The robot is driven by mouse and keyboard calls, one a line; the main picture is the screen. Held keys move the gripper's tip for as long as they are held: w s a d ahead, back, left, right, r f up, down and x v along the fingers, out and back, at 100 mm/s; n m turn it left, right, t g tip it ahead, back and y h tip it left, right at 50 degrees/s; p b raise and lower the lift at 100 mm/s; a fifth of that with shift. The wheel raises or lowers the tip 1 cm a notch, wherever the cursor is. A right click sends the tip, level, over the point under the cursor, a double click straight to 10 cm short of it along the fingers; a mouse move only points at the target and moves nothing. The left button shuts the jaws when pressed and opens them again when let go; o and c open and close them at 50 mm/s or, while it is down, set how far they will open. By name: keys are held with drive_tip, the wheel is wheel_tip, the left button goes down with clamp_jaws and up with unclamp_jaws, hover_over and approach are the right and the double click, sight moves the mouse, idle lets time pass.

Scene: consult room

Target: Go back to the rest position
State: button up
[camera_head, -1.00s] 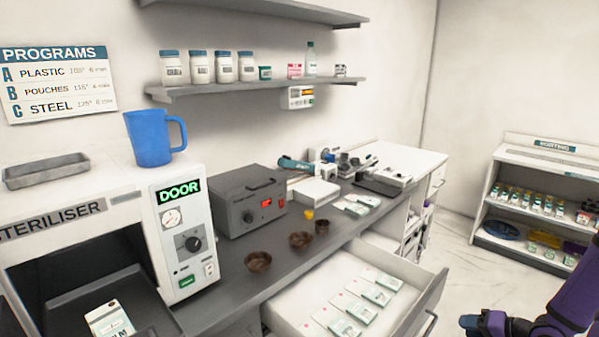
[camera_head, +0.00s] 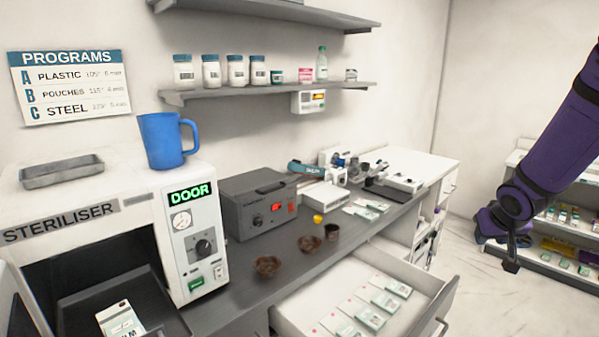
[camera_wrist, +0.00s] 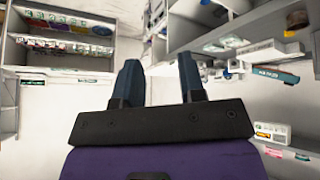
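My gripper (camera_head: 497,252) is raised at the right side of the head view, on the purple arm, clear of the counter and the open drawer. In the wrist view its two blue-grey fingers (camera_wrist: 160,85) stand apart with nothing between them. It touches nothing that I can see.
The steriliser (camera_head: 120,210) stands open at left, a pouch (camera_head: 120,320) on its tray and a blue jug (camera_head: 163,140) on top. An open drawer (camera_head: 440,305) with several packets juts out below the counter. A shelf unit (camera_head: 570,235) stands behind my arm.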

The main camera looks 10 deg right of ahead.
drive_tip(key=s+a+r, duration=0.8)
drive_tip(key=a+r, duration=0.3)
drive_tip(key=r, duration=0.1)
drive_tip(key=s+a+r+n+y, duration=0.3)
drive_tip(key=s+a+r, duration=0.2)
drive_tip(key=s+a, duration=0.5)
drive_tip(key=shift+s+r+g, duration=0.2)
drive_tip(key=shift+s+g, duration=0.2)
drive_tip(key=shift+s, duration=1.3)
